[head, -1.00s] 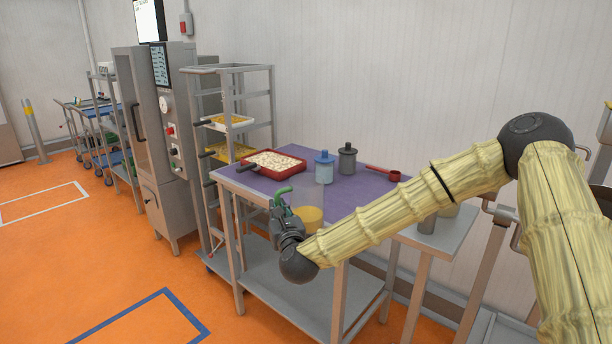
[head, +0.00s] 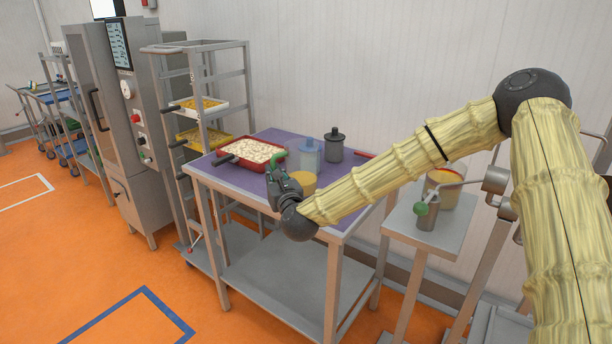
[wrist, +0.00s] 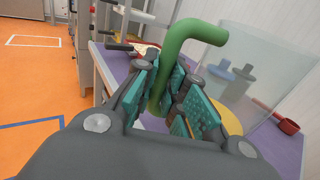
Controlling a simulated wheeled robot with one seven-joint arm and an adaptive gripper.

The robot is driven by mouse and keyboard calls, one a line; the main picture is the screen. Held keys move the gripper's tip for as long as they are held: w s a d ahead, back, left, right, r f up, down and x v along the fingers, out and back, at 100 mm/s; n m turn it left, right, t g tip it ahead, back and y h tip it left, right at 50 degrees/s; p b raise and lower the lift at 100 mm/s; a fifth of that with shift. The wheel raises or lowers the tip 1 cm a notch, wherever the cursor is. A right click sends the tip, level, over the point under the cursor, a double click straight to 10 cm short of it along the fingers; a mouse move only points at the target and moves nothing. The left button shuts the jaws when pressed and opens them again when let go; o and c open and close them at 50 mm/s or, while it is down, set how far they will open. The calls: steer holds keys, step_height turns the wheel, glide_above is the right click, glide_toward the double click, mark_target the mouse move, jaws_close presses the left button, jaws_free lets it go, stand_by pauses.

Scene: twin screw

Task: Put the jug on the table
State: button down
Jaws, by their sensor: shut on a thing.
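The jug is clear, with a green handle (head: 278,158) and a yellow fill (head: 303,182) low in its body. My gripper (head: 282,180) is shut on the green handle at the table's front side. In the wrist view the handle (wrist: 186,42) rises between the teal finger pads of my gripper (wrist: 160,95), and the clear jug body (wrist: 280,62) is to the right. The table (head: 232,180) has a purple top and a grey frame. The jug's base is hidden, so I cannot tell whether it touches the top.
A red tray (head: 253,166) of pale pieces, a blue jar (head: 308,150) and a dark jar (head: 334,146) stand on the table. A rack (head: 200,75) stands left, and a small side table (head: 405,222) stands right.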

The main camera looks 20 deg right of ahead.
mark_target(309, 189)
steer(key=w+d, duration=0.1)
steer(key=d, duration=0.2)
steer(key=w+d+p, duration=0.1)
steer(key=d, duration=0.2)
steer(key=w+d+f+p, duration=0.1)
steer(key=d, duration=0.2)
steer(key=shift+d+f, duration=0.1)
steer(key=shift+d, duration=0.05)
steer(key=shift+f+p, duration=0.7)
steer(key=shift+f, duration=1.1)
steer(key=shift+d, duration=0.1)
steer(key=shift+f, duration=0.15)
steer(key=c, duration=1.5)
jaws_free()
steer(key=shift+s, duration=0.1)
steer(key=s+b, duration=0.1)
steer(key=s, duration=0.2)
steer(key=s+b, duration=0.1)
steer(key=s, duration=0.3)
steer(key=s+b, duration=0.1)
steer(key=s, duration=0.2)
steer(key=shift+s+d, duration=0.25)
steer(key=shift+d, duration=0.1)
steer(key=shift+s, duration=0.7)
